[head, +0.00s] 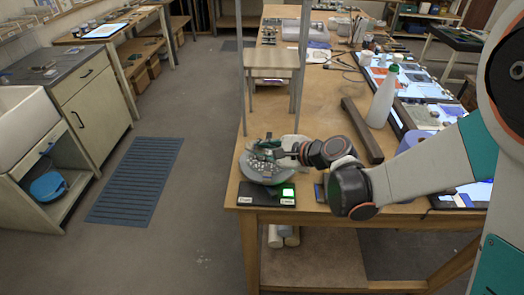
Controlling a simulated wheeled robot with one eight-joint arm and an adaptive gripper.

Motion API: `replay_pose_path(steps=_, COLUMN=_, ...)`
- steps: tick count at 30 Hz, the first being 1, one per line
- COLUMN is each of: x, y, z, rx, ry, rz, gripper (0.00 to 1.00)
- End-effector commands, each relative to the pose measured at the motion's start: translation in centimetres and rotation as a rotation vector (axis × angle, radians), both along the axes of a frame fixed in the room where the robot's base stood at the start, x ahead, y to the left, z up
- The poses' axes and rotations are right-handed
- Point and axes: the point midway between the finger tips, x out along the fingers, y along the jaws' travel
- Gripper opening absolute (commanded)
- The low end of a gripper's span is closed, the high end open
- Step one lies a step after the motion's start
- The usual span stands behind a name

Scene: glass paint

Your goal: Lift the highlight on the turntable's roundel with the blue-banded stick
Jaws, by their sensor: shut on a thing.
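The turntable (245,171) stands at the near left corner of the wooden table, with a grey disc-like top. The roundel (262,163) on it shows pale and dark patches, but its highlight is too small to make out. My gripper (284,154) reaches in from the right and is low over the right part of the turntable. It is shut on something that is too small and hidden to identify. I cannot make out a blue band, or whether what it holds touches the roundel.
A black panel (256,196) with a bright green square lies at the table's front edge. A white bottle with a green cap (382,100) and a dark bar (362,130) are to the right. A small wooden stand (271,60) rises behind the turntable. The floor at left is open.

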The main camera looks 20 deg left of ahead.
Motion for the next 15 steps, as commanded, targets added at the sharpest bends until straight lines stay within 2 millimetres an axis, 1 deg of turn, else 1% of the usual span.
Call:
replay_pose_path(steps=9, x=-0.01, y=0.0, z=-0.52, rx=0.0, ry=0.0, rz=0.0, gripper=0.0)
replay_pose_path(steps=15, x=-0.01, y=0.0, z=-0.41, rx=0.0, ry=0.0, rz=0.0, gripper=0.0)
